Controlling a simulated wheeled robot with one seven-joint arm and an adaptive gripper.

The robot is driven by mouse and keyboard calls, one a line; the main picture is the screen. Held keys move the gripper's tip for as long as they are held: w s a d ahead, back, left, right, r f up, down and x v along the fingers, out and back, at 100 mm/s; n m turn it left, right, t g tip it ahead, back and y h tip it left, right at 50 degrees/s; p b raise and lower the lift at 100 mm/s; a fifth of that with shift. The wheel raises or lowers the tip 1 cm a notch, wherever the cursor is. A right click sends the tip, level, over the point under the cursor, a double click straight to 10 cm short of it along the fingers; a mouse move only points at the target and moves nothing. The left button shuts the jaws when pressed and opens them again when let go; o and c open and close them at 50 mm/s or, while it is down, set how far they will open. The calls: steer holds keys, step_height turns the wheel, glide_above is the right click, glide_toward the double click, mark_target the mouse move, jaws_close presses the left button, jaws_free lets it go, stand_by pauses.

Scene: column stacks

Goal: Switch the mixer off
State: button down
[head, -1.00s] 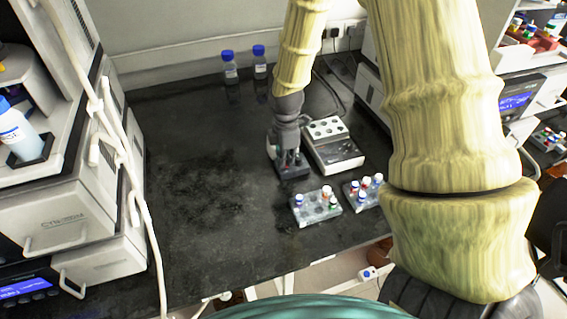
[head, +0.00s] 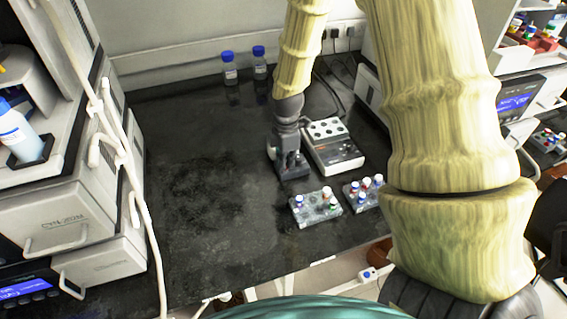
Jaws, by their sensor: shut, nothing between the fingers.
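The white block device (head: 333,147) with round wells stands close on the right. Two tube racks (head: 316,213) (head: 352,197) sit in front. Two blue-capped bottles (head: 229,70) (head: 259,64) stand at the back. The bench left of my gripper is clear.

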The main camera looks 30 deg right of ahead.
steer(key=shift+r+p, duration=2)
steer(key=shift+r, duration=0.4)
